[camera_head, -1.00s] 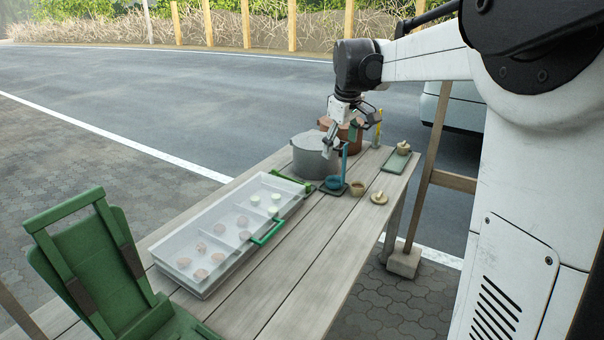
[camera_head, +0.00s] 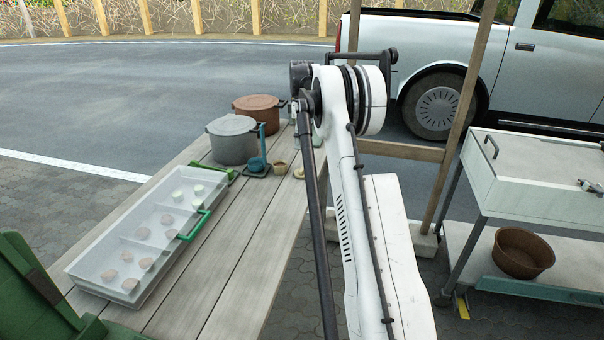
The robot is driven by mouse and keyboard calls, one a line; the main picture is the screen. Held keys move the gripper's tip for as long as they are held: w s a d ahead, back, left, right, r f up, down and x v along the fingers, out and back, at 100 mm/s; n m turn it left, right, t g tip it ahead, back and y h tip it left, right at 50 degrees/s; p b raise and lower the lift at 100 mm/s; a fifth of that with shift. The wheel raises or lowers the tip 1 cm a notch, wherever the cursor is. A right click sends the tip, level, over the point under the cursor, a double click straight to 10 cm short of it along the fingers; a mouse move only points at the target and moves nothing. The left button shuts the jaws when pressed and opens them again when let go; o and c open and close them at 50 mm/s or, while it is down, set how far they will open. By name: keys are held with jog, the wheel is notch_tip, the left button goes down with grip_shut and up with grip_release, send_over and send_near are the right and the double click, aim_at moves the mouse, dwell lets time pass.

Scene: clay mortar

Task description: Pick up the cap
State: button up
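A small round tan piece (camera_head: 298,172) lies on the wooden table beside the small tan cup (camera_head: 280,168); it may be the cap. My arm covers part of it, and I cannot tell more of its shape from here. My gripper is hidden behind my own arm, which fills the middle of the view, so its fingers and its distance from the piece do not show.
A cart (camera_head: 530,180) with a brown bowl (camera_head: 522,254) stands right. A car (camera_head: 440,60) is behind.

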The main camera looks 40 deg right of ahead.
aim_at(302, 168)
notch_tip(302, 168, down, 14)
jog(key=shift+b, duration=0.95)
jog(key=shift+c, duration=0.4)
jog(key=c, duration=0.8)
